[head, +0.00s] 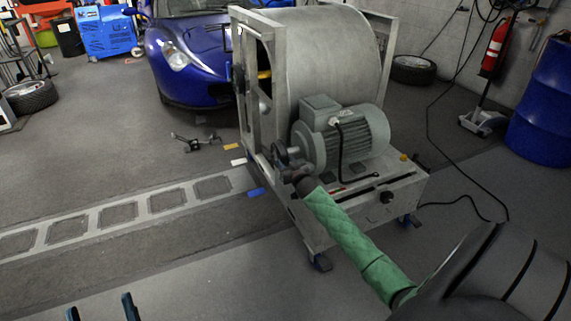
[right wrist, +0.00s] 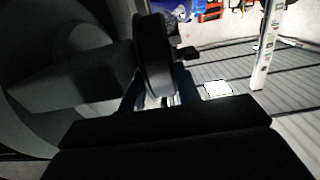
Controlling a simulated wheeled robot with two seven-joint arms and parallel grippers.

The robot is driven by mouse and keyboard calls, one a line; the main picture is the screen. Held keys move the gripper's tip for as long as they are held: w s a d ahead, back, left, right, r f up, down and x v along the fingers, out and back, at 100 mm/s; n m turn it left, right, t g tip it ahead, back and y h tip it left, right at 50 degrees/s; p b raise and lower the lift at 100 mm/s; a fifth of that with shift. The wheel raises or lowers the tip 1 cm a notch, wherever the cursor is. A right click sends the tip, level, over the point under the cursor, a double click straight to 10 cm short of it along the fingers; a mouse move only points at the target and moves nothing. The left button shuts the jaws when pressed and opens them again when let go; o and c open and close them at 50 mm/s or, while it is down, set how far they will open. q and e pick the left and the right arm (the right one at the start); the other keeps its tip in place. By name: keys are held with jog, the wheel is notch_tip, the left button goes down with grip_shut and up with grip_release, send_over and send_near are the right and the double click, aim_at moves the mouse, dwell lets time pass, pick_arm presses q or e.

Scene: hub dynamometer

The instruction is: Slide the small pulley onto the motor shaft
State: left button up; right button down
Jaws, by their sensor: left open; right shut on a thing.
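The grey finned motor (head: 345,138) sits on top of the dynamometer frame, its shaft end facing left. The small dark pulley (head: 281,153) is at that end of the motor. In the right wrist view the pulley (right wrist: 152,55) stands edge-on between the fingers of my right gripper (right wrist: 158,92). My right gripper (head: 291,171) is shut on it, close to the motor's end. The motor shaft is hidden, so I cannot tell whether the pulley is around it or just in front. My left gripper (head: 101,311) is open and empty at the bottom left, far from the motor.
The large roller drum (head: 330,55) stands behind the motor in the wheeled metal frame (head: 395,190). A black cable runs across the floor at the right, near a blue barrel (head: 543,100) and a fire extinguisher (head: 495,47). A blue car (head: 190,55) stands behind. The left floor is mostly clear.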

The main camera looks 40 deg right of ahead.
jog(key=shift+d, duration=0.15)
jog(key=c, duration=0.9)
grip_release()
jog(key=shift+s, duration=0.1)
jog(key=shift+o, duration=0.3)
jog(key=shift+f, duration=0.1)
jog(key=shift+o, duration=1.2)
jog(key=shift+s, duration=0.1)
jog(key=shift+s+a+p, duration=0.2)
jog(key=shift+s+p, duration=0.15)
jog(key=shift+p, duration=0.05)
jog(key=p+v, duration=0.4)
jog(key=v, duration=0.2)
jog(key=shift+s, duration=0.2)
